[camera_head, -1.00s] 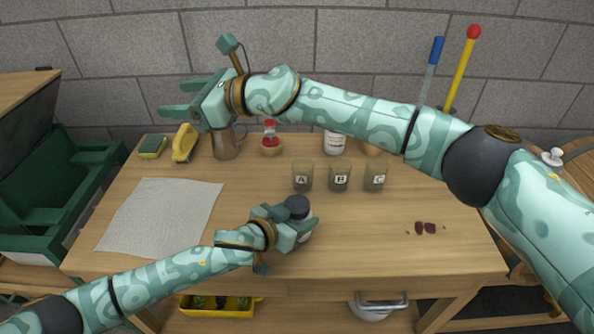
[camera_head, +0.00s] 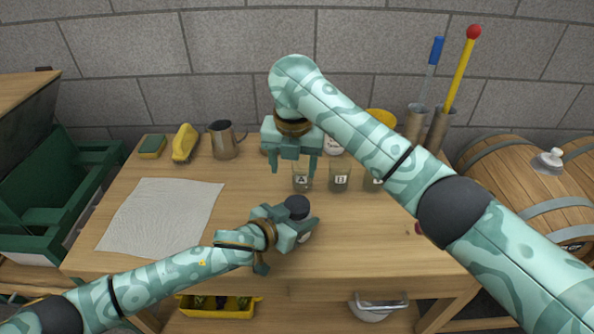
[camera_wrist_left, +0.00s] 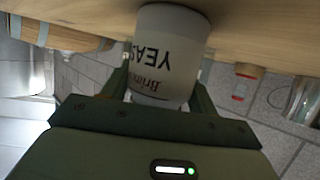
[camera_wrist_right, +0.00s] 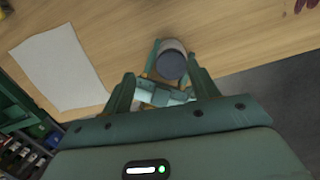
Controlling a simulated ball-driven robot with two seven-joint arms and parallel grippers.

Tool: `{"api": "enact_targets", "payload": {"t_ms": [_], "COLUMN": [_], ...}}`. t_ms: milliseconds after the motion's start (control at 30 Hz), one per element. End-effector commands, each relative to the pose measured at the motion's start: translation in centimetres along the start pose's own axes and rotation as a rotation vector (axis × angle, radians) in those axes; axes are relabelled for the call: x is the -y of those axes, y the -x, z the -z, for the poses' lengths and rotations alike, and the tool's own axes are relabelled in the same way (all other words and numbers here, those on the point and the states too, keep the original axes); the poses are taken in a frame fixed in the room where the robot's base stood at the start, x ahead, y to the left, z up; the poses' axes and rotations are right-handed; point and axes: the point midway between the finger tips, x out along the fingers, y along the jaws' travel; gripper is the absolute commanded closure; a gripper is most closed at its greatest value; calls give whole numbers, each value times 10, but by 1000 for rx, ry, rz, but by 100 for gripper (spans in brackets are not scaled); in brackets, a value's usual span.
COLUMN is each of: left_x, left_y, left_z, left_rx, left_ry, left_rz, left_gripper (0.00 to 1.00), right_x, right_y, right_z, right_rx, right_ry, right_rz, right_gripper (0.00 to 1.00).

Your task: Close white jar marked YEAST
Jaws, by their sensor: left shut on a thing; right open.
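The white jar marked YEAST (camera_wrist_left: 165,50) is upside down in the left wrist view, its lettering inverted. In the head view it stands at the table's front middle, mostly hidden by my left gripper (camera_head: 301,229), which is shut on its side. A dark round top (camera_head: 297,205) shows on the jar; the right wrist view also shows this dark top (camera_wrist_right: 172,66). Whether the top is seated fully I cannot tell. My right gripper (camera_head: 294,170) is open and empty, pointing down above and behind the jar, apart from it.
Cups marked A (camera_head: 302,180) and B (camera_head: 339,180) stand behind the jar; a third is partly behind my right arm. A grey cloth (camera_head: 160,215) lies left. A metal jug (camera_head: 223,142), yellow brush (camera_head: 184,143) and sponge (camera_head: 152,147) stand at the back left.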

Motion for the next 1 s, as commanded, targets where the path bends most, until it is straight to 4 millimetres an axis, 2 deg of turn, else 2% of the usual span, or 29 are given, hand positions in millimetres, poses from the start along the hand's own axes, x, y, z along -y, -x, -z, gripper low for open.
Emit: {"api": "enact_targets", "payload": {"t_ms": [100,200,633,767,1000], "left_x": [0,0,0,0,0], "left_y": [0,0,0,0,0], "left_z": [-1,-1,-1,-1,-1], "left_rx": [1,1,1,1,1], "left_ry": [0,0,0,0,0], "left_rz": [1,1,0,0,1], "left_gripper": [100,100,100,100,100], "right_x": [7,10,11,12,13], "right_y": [0,0,-3,-17,-55], "right_z": [14,19,21,23,28], "right_rx": [-86,-117,-126,-128,-127], "right_ry": [94,137,149,147,147], "right_rz": [18,24,26,27,28], "right_gripper": [40,40,40,40,40]}}
